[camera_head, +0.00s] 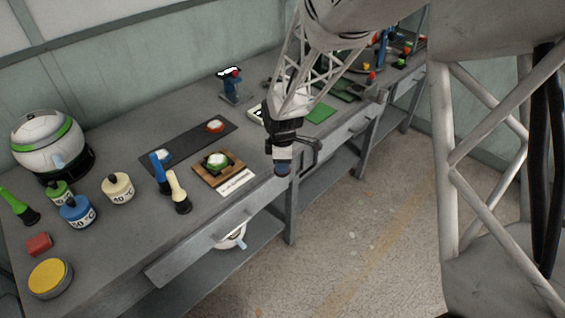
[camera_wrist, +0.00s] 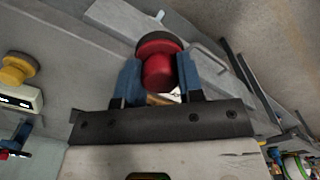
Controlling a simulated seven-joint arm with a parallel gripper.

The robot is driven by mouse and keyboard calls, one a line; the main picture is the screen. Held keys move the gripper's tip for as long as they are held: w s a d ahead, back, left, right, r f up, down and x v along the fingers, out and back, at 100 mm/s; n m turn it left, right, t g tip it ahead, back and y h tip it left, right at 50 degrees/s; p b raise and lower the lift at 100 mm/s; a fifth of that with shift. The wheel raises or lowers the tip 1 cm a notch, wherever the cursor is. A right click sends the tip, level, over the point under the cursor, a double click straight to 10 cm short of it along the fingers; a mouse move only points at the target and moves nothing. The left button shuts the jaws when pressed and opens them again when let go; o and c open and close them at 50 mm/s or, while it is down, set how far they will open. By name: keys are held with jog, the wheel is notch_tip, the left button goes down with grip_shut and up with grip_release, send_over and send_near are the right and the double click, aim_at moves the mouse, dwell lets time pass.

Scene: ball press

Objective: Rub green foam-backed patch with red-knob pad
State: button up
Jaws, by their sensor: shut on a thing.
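My gripper (camera_head: 283,160) hangs near the bench's front edge in the head view, pointing down. In the wrist view its two blue fingers (camera_wrist: 160,83) are shut on the red knob (camera_wrist: 158,70) of a pad. The pad's dark round base (camera_wrist: 150,38) shows beyond the knob, apart from any surface as far as I can tell. A flat green patch (camera_head: 321,113) lies on the bench, behind and to the right of my gripper. Its foam backing cannot be made out. Another green piece with a white top (camera_head: 217,160) sits on a wooden board to the left.
The wooden board (camera_head: 206,177) has a white card (camera_head: 235,182) beside it. A dark mat (camera_head: 192,145) lies behind. Weights, a round white-green pot (camera_head: 47,142), a yellow disc (camera_head: 50,278) and a red block (camera_head: 39,244) stand at left. The bench (camera_head: 130,235) has bare room in front.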

jog(key=w+a+r, duration=0.3)
jog(key=a, duration=0.6)
jog(key=w+a+r, duration=0.3)
jog(key=a+r, duration=0.1)
jog(key=a, duration=0.5)
jog(key=shift+w+a+r, duration=0.15)
jog(key=shift+w+a, duration=0.05)
jog(key=shift+a, duration=0.15)
